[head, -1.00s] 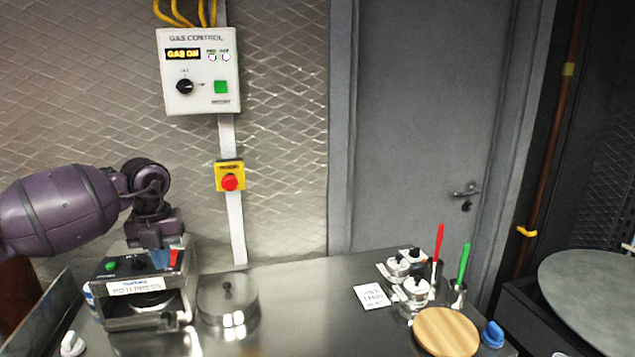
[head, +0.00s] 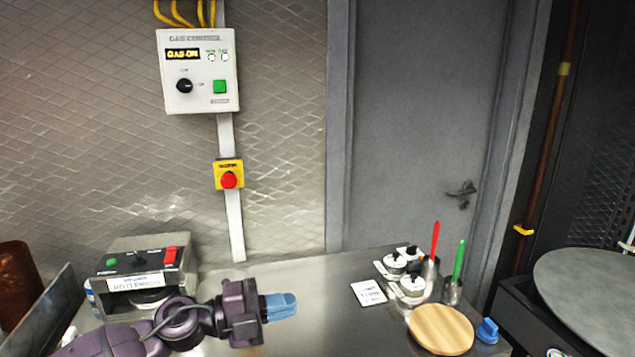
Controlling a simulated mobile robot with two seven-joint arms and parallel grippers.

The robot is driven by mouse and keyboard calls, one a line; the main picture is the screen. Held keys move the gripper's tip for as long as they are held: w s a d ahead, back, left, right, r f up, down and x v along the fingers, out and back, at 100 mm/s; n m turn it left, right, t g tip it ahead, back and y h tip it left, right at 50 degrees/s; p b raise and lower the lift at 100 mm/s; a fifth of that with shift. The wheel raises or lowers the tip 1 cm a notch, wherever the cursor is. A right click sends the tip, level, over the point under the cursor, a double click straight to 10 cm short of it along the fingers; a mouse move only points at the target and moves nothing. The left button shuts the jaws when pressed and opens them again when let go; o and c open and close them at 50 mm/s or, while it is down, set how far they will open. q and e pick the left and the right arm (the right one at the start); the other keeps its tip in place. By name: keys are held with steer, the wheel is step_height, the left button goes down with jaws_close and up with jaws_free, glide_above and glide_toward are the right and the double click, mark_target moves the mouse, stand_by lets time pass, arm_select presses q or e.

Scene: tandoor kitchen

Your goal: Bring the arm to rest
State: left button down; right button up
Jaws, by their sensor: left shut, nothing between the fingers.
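My left arm comes in low from the left in the head view. My left gripper (head: 281,306) points right, with its blue fingers shut and nothing between them. It is over the steel counter (head: 312,278), to the right of the roti press (head: 143,274), and apart from the press as far as I can see. The arm hides the front of the press and the part of the counter where the round lidded pot stood. My right gripper is not in view.
A gas control box (head: 198,70) and a red emergency button (head: 229,180) are on the wall. Spice jars (head: 396,264), a red-handled tool (head: 434,241), a green-handled tool (head: 460,259), a card (head: 368,292) and a round wooden board (head: 441,330) occupy the counter's right. The mid-counter is clear.

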arm_select(q)
steer(key=s+a+f+n+t+y, duration=0.25)
steer(key=a+n+y, duration=0.35)
steer(key=n, duration=0.3)
steer(key=s+a+f+n+t+y, duration=0.2)
steer(key=a+f+n+t+y, duration=0.3)
steer(key=n, duration=0.3)
steer(key=s+a+f+n+t+y, duration=0.2)
steer(key=a+n+t+y, duration=0.1)
steer(key=a+n+y, duration=0.5)
steer(key=s+a+f+n+g, duration=0.25)
steer(key=s+f+g, duration=0.35)
steer(key=s, duration=0.5)
steer(key=s+a+f+n+g, duration=0.1)
steer(key=s+f+n+g, duration=0.3)
steer(key=s, duration=0.7)
steer(key=w+f+m+t+h, duration=0.1)
steer(key=w+f+t, duration=0.5)
steer(key=f, duration=0.4)
steer(key=shift+w+d+f+m, duration=0.25)
steer(key=shift+w+f+m, duration=0.15)
steer(key=shift+w, duration=0.3)
